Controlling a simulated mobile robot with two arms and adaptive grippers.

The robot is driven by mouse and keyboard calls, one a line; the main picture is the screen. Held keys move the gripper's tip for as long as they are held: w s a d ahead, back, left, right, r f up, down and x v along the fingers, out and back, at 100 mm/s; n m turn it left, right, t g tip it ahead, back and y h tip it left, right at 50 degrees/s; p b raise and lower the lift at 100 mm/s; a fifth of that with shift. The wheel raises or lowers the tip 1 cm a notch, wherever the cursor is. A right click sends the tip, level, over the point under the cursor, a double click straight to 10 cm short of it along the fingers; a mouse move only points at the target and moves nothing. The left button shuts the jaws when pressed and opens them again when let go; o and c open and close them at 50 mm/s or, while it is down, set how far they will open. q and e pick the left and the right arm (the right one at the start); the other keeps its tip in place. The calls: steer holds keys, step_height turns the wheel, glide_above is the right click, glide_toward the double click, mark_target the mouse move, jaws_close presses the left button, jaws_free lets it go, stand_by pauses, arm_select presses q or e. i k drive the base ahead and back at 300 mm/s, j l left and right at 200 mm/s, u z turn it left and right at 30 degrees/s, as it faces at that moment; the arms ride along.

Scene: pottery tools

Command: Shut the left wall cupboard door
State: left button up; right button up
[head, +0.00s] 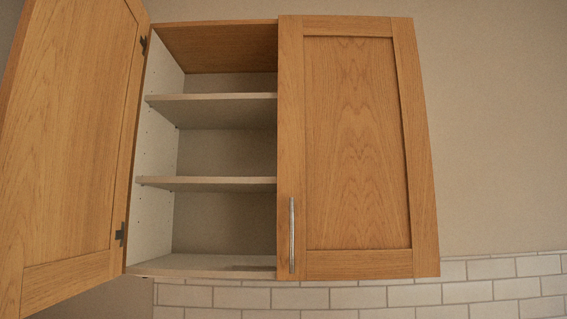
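The left wall cupboard door (72,140) is a wooden framed panel. It stands wide open, swung out to the left on dark hinges at the cupboard's left side, and its outer edge runs out of the picture. The wall cupboard (163,150) behind it shows its pale inside with two shelves and no items on them. Neither of my grippers is in view. The open door's handle is not visible.
The right cupboard door (355,145) is shut, with a vertical metal handle (291,235) near its lower left edge. White tiles (370,298) run below the cupboard. The plain wall (495,130) to the right is bare.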

mark_target(70, 90)
steer(key=j+u, duration=0.1)
steer(key=u, duration=0.3)
steer(key=k+j+u, duration=0.1)
steer(key=u, duration=0.3)
steer(key=j+u, duration=0.1)
steer(key=u, duration=0.3)
